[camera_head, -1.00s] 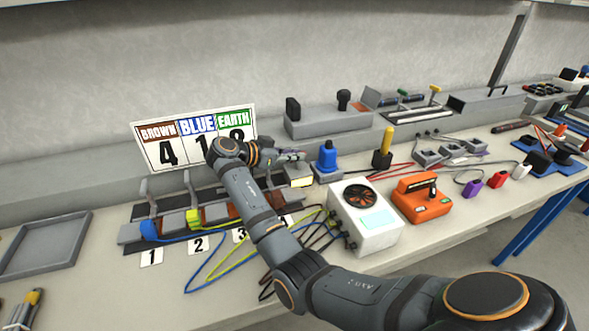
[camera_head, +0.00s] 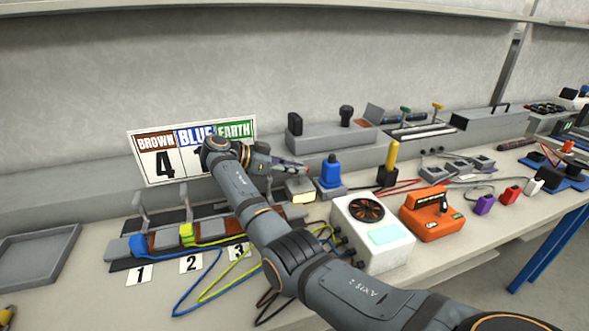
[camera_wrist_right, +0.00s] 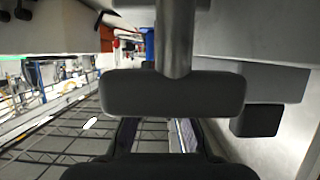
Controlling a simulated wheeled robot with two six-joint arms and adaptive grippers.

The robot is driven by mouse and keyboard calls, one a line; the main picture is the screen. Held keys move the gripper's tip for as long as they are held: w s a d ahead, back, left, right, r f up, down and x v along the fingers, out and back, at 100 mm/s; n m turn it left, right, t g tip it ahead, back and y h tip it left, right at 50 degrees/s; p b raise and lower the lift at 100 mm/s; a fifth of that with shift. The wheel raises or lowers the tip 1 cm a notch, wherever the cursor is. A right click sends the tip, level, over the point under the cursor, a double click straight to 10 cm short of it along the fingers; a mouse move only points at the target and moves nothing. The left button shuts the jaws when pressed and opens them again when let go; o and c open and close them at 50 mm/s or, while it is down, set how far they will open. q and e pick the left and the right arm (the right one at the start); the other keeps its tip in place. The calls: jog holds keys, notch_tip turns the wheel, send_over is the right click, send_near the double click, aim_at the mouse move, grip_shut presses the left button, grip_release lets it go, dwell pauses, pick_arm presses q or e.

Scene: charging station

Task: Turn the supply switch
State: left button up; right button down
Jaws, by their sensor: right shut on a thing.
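My right gripper (camera_head: 298,170) reaches in front of the wall ledge, above a small grey box with a lit yellow label (camera_head: 303,197). Its jaws look small and partly hidden in the head view. My left gripper is not in view.
A white fan unit (camera_head: 372,232) and an orange device (camera_head: 432,214) stand to the right. A blue-topped plug (camera_head: 331,172) is close by the gripper. Numbered terminals with blue and yellow wires lie left, near a grey tray (camera_head: 38,252). A colour-number sign (camera_head: 165,158) stands behind.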

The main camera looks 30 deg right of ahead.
jog(key=shift+f, duration=0.1)
jog(key=c, duration=1.3)
grip_release()
jog(key=shift+d, duration=0.1)
